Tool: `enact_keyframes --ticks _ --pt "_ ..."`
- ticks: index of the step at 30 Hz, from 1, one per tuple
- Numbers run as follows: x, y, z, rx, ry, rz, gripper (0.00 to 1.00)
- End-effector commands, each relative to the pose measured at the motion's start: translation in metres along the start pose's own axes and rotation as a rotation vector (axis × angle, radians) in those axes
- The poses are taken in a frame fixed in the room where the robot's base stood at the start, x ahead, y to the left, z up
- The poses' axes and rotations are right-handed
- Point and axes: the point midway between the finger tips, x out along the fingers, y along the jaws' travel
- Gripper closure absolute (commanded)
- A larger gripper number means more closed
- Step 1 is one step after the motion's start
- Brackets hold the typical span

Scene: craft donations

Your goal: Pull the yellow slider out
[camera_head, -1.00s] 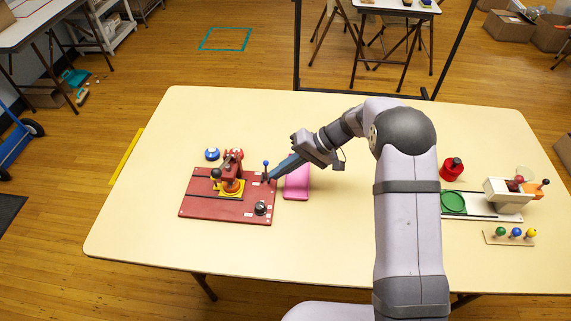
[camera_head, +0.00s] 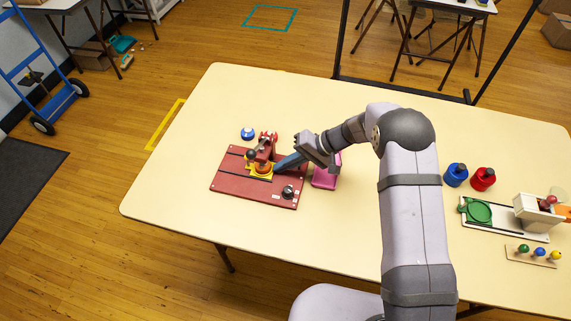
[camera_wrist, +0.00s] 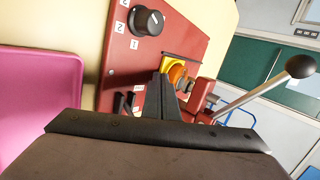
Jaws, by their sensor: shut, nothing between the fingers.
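The yellow slider (camera_head: 250,173) is a flat plate under the red press (camera_head: 265,149) on the dark red board (camera_head: 238,190). An orange round piece (camera_head: 263,168) sits over it. In the wrist view, the yellow slider (camera_wrist: 168,64) shows just beyond my fingertips, partly hidden by them. My gripper (camera_head: 276,169) is shut and empty, reaching in low from the right. Its tips are at or very near the slider's right side; I cannot tell whether they touch. In the wrist view my gripper (camera_wrist: 161,80) points toward the yellow and orange parts.
A black dial (camera_head: 288,192) stands on the board near its front right corner. A black-knobbed lever (camera_wrist: 300,67) rises beside the press. A pink block (camera_head: 326,177) lies right of the board. Table is clear in front.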

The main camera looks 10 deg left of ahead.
Motion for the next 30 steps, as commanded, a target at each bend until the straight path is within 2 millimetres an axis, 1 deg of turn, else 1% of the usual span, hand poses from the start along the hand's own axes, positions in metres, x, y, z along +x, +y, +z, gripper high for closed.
enact_keyframes --ticks 5,8,13,16,23,26,30 --pt "0.002 -0.001 -0.001 -0.001 0.000 0.000 1.00" --pt "0.011 -0.006 -0.003 -0.004 -0.001 0.001 1.00" --pt "0.025 -0.019 -0.007 -0.003 0.000 0.000 1.00" --pt "0.024 -0.022 -0.007 0.000 0.001 0.000 1.00" --pt "0.024 -0.022 -0.007 0.000 0.001 0.000 1.00" --pt "0.023 -0.021 -0.007 0.000 0.001 0.000 1.00" --pt "0.017 -0.015 -0.007 0.001 0.001 0.000 1.00"
